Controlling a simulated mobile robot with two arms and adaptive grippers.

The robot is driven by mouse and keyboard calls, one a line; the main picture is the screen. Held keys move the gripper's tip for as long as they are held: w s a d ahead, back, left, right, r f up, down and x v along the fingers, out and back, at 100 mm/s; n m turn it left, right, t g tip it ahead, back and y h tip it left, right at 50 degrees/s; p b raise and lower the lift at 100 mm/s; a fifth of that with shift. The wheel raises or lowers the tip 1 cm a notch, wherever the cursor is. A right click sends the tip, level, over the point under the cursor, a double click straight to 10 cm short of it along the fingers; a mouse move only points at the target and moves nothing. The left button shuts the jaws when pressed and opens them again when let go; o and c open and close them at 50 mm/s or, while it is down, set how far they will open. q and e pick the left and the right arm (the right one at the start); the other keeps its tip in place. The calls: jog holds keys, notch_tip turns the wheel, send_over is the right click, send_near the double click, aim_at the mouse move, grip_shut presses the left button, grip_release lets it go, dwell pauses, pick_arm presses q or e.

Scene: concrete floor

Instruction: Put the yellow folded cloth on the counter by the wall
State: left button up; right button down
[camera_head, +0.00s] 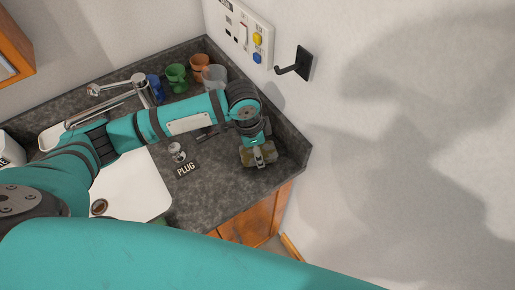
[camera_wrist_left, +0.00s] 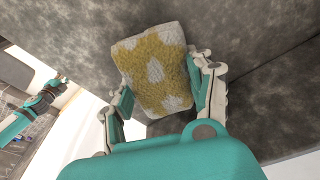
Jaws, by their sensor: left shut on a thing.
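The yellow folded cloth (camera_wrist_left: 155,70), with a white pattern, is between the two fingers of my left gripper (camera_wrist_left: 165,100) in the left wrist view. In the head view the cloth (camera_head: 246,158) shows under my left gripper (camera_head: 258,158), over the right end of the dark grey counter (camera_head: 225,187), near the wall. My left gripper is shut on the cloth. I cannot tell whether the cloth touches the counter. My right gripper is not in view.
A sink (camera_head: 145,185) with a faucet (camera_head: 140,86) is on the left. Green (camera_head: 176,77), orange (camera_head: 200,65) and clear (camera_head: 214,76) cups stand at the back. A black hook (camera_head: 296,67) is on the wall.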

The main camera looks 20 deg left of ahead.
aim_at(252, 151)
pick_arm(q)
jog(key=shift+f, duration=0.15)
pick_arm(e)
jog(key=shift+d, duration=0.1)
pick_arm(q)
jog(key=o, duration=1)
jog(key=shift+o, duration=1.4)
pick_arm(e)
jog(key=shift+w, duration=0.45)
pick_arm(q)
notch_tip(252, 151, up, 12)
jog(key=a+b, duration=0.1)
jog(key=shift+s+a+b, duration=0.3)
jog(key=shift+s+b, duration=0.1)
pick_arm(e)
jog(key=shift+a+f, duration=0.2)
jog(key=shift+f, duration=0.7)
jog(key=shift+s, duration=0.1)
